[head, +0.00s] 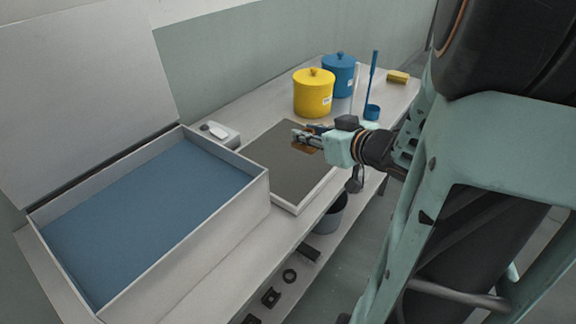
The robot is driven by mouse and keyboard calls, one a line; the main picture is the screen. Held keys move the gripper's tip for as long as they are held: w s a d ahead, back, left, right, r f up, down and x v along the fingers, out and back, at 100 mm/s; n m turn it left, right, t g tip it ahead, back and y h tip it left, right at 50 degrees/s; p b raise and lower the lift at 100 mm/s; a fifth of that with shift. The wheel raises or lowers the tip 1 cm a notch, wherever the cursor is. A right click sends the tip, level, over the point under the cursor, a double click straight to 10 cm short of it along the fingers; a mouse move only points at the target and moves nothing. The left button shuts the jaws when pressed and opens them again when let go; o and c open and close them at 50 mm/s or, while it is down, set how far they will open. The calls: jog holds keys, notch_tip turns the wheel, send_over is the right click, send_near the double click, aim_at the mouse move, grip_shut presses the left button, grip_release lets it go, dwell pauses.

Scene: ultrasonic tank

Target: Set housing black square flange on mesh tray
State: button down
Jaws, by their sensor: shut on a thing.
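The dark mesh tray (285,180), a flat dark rectangle with a pale rim, lies on the bench right of the blue-filled tank. My gripper (298,136) is over its far right part, shut on a small part. An orange-brown patch (304,147) shows at the fingers; I cannot tell whether it is the held part, or whether it touches the tray. I cannot make out a square flange in the grip. A black squarish part (270,297) with a hole lies on the lower shelf.
The open tank (150,212) with raised lid (85,95) fills the left. A yellow pot (313,95), a blue pot (339,75), a blue ladle (373,100) and a yellow block (398,77) stand behind. A grey bucket (331,215) and black parts (290,275) are below.

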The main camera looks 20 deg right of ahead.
jog(key=shift+s+d+f, duration=0.1)
jog(key=shift+d+f, duration=0.1)
jog(key=shift+b, duration=0.3)
jog(key=d+f+b+x, duration=0.15)
jog(key=b+x, duration=0.25)
jog(key=x, duration=0.6)
jog(key=b, duration=0.2)
send_over(290, 154)
jog(key=s, duration=0.1)
notch_tip(290, 154, down, 3)
jog(key=shift+f, duration=0.15)
jog(key=shift+w+f, duration=0.3)
jog(key=shift+f, duration=0.05)
notch_tip(290, 154, down, 4)
jog(key=shift+w+r+b, duration=0.15)
jog(key=shift+r+b, duration=0.1)
jog(key=shift+b, duration=0.8)
jog(key=shift+r, duration=0.1)
